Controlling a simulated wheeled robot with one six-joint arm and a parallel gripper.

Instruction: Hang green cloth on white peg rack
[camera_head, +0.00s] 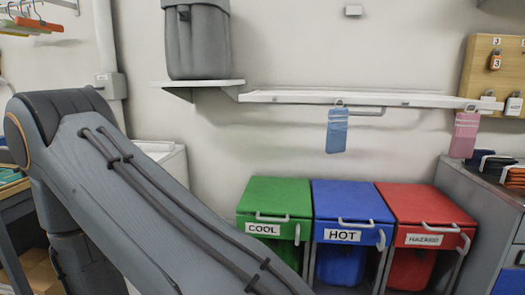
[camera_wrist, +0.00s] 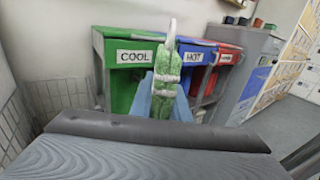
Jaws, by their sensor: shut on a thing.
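The green cloth (camera_wrist: 165,75) shows in the wrist view with pale bands across it and a white loop at its top. My gripper (camera_wrist: 164,98) is shut on it, with a blue finger on each side of the cloth. In the head view, the green cloth and my gripper are not visible; my arm fills the lower left. The white peg rack (camera_head: 270,97) is a long rail on the wall. A blue cloth (camera_head: 337,132) hangs near its middle and a pink cloth (camera_head: 464,137) near its right end. The rack is not visible in the wrist view.
Green COOL (camera_head: 275,197), blue HOT (camera_head: 350,202) and red HAZARD (camera_head: 425,207) bins stand below the rack. A grey container (camera_head: 197,40) sits on a shelf (camera_head: 215,83) left of it. A grey cabinet (camera_head: 480,215) stands at right. The rack's left stretch is bare.

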